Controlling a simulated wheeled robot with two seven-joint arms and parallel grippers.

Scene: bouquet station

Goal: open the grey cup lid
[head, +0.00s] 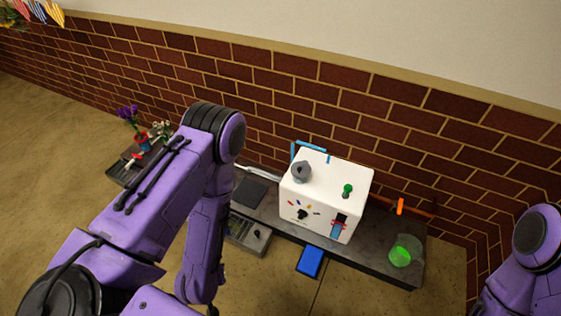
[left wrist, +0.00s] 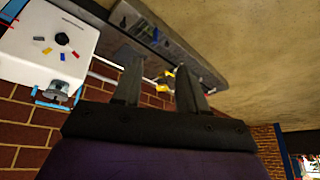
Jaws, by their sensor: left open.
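A small grey cup-like piece (head: 301,172) stands on the left part of the top of a white box (head: 345,180). I cannot make out its lid as a separate part. In the left wrist view, a grey-blue piece (left wrist: 57,90) at the edge of the white box (left wrist: 38,40) may be the same cup. My left gripper (left wrist: 158,75) is open, with nothing between its two fingers. It is apart from the box, which lies to its left in that view. In the head view my left gripper is hidden or out of frame. My right gripper is out of view.
The box carries a green knob (head: 347,190), a black dial (head: 302,214) and a slider (head: 338,227). A green ball-like thing (head: 400,256) lies right on the dark bench (head: 380,267). A blue block (head: 310,261) is in front. A brick wall (head: 300,100) stands behind.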

